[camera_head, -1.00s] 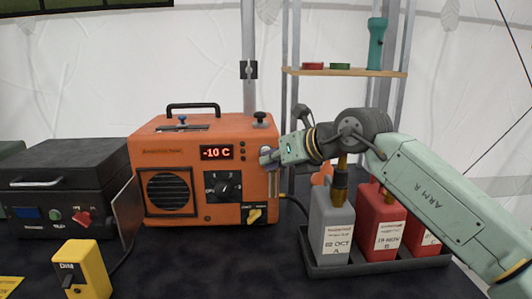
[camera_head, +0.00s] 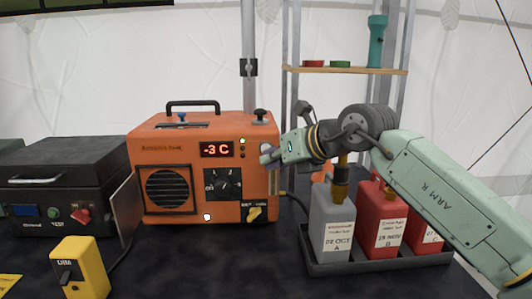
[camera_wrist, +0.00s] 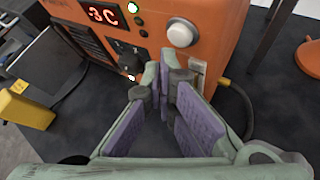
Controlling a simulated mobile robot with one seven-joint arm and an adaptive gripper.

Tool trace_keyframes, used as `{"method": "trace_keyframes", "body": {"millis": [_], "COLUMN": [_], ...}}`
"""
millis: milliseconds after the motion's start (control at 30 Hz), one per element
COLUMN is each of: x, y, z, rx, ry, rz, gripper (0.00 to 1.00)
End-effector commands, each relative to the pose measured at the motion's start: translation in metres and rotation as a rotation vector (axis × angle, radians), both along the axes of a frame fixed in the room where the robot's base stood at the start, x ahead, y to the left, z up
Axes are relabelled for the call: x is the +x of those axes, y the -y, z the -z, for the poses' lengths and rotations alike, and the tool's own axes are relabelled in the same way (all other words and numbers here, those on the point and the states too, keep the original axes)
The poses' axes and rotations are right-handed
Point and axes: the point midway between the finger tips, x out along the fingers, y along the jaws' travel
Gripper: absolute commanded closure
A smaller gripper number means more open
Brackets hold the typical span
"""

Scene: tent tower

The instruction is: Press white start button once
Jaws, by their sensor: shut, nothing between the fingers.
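The orange heater (camera_head: 165,140) stands on the dark table, its red display reading -3 C. The round white button (camera_wrist: 181,34) is on the heater's right end in the wrist view, beyond my fingertips and a little right of them. In the head view it is largely hidden by my gripper (camera_head: 267,157). My gripper, also in the wrist view (camera_wrist: 165,75), is shut and empty, its tips close to the heater's right end. I cannot tell whether they touch it. A green lamp (camera_head: 242,141) and a small white lamp (camera_head: 207,217) are lit on the front.
A tray (camera_head: 350,264) with grey (camera_head: 332,222) and red cans (camera_head: 381,225) stands below my arm. A black case (camera_head: 62,180) and a yellow box (camera_head: 80,268) are at the left. A cable (camera_wrist: 238,95) runs beside the heater. A shelf (camera_head: 345,71) is behind.

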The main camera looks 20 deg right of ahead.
Motion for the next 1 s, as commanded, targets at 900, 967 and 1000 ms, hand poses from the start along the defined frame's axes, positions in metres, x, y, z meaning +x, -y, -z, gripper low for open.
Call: {"method": "trace_keyframes", "body": {"millis": [900, 967, 1000], "x": [-0.048, -0.049, -0.049], "y": [-0.014, -0.014, -0.014], "z": [0.001, 0.0, 0.0], "rx": [0.0, 0.0, 0.0], "ry": [-0.001, -0.001, -0.001], "rz": [0.0, 0.0, 0.0], "gripper": [1.0, 1.0, 1.0]}}
